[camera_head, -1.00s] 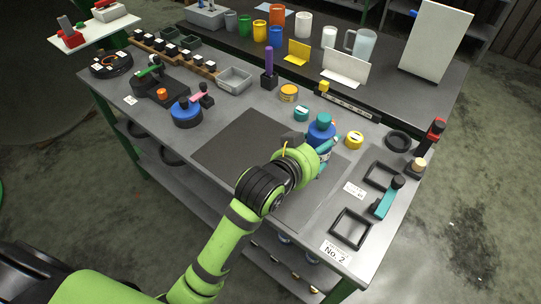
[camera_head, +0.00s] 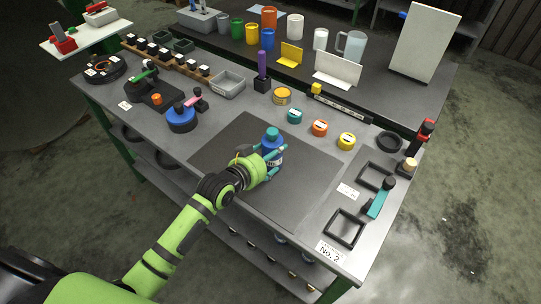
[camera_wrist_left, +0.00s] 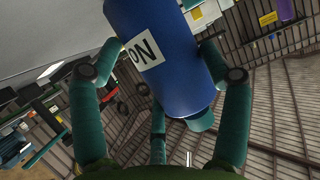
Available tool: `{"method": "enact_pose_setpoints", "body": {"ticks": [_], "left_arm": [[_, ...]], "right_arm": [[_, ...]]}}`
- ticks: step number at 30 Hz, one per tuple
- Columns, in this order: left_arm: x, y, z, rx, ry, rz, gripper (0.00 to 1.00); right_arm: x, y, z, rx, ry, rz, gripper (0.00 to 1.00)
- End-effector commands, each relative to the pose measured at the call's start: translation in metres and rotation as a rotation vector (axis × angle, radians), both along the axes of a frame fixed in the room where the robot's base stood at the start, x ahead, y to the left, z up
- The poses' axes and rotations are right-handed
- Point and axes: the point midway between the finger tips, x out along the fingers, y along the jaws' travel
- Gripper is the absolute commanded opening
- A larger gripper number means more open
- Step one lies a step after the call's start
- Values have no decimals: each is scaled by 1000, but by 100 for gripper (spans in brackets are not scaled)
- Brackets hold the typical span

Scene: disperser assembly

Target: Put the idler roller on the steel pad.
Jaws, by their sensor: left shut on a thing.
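The idler roller (camera_head: 272,141) appears to be the blue cylinder with a teal end and a white label; no other roller stands out. My left gripper (camera_head: 272,160) is shut around it and holds it roughly upright. In the left wrist view the roller (camera_wrist_left: 165,50) sits between the teal fingers, with a teal stub at its lower end. The dark rectangular pad (camera_head: 225,150) in the middle of the bench appears to be the steel pad. The roller is over its upper right part; whether it touches the pad is unclear. My right gripper is out of view.
Teal (camera_head: 295,116), orange (camera_head: 320,128) and yellow (camera_head: 347,141) round parts stand behind the pad. Black square frames (camera_head: 345,228) and a teal-handled part (camera_head: 379,199) lie at right. A blue round part (camera_head: 181,120) stands at left. The pad's left part is clear.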

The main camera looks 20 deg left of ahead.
Motion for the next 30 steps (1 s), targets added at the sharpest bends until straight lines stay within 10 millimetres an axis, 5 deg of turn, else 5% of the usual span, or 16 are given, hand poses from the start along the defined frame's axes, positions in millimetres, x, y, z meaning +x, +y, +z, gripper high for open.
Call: {"method": "enact_pose_setpoints", "body": {"ticks": [13, 14, 15, 30], "left_arm": [[1, 0, -9, -2, -10, 1, 22], [0, 0, -10, 0, -3, 0, 89], [0, 0, -10, 0, -3, 0, 100], [-6, 2, -7, 0, -2, 0, 100]], "right_arm": [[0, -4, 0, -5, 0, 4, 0], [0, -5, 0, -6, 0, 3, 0], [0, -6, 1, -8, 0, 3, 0], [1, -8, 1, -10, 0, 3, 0]]}}
